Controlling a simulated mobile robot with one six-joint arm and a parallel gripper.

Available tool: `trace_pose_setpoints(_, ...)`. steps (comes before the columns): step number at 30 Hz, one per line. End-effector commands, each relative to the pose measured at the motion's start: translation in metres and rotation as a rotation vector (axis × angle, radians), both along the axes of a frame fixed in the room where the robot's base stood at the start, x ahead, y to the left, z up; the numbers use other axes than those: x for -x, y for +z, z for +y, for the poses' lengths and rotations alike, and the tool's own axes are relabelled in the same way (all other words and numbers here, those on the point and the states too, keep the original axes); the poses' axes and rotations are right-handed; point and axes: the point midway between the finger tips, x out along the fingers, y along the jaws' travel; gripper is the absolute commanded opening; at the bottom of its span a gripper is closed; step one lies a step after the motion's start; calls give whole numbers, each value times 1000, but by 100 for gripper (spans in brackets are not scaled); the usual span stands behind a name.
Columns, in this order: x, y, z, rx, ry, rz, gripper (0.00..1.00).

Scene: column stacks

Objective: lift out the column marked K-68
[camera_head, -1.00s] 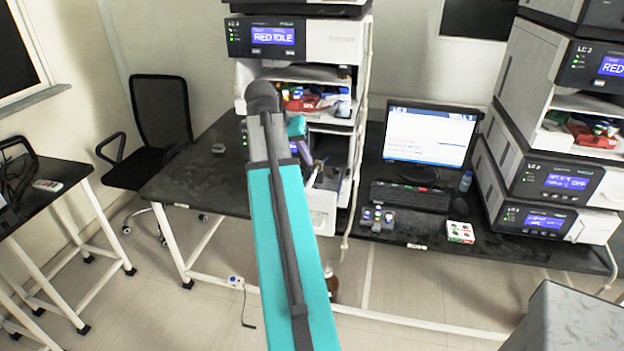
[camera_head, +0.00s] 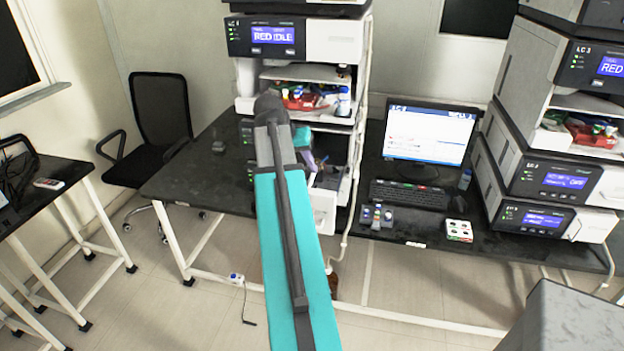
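My arm reaches forward to the left instrument stack (camera_head: 332,42), whose upper module shows a blue screen reading "RED IDLE". The end of my arm is at the lower part of this stack, beside an opened white drawer or door (camera_head: 324,208). My gripper is hidden behind my own arm, so its fingers do not show. A small purple-grey item (camera_head: 309,160) shows in the opening by the arm's end; I cannot tell what it is. No label K-68 is readable, and I cannot make out the column.
A shelf of bottles and red items (camera_head: 312,98) sits above the opening. To the right are a monitor (camera_head: 430,137), a keyboard (camera_head: 409,194), a small box (camera_head: 459,231) and a second instrument stack (camera_head: 543,180). A black chair (camera_head: 160,125) stands left.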

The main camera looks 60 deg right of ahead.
Motion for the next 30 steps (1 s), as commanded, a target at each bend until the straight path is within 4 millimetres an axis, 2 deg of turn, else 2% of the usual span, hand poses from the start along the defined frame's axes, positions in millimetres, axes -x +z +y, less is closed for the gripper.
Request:
trace_pose_setpoints(18, 2, -39, -19, -1, 0, 0, 34)
trace_pose_setpoints(30, 3, -44, -21, 0, -1, 0, 34)
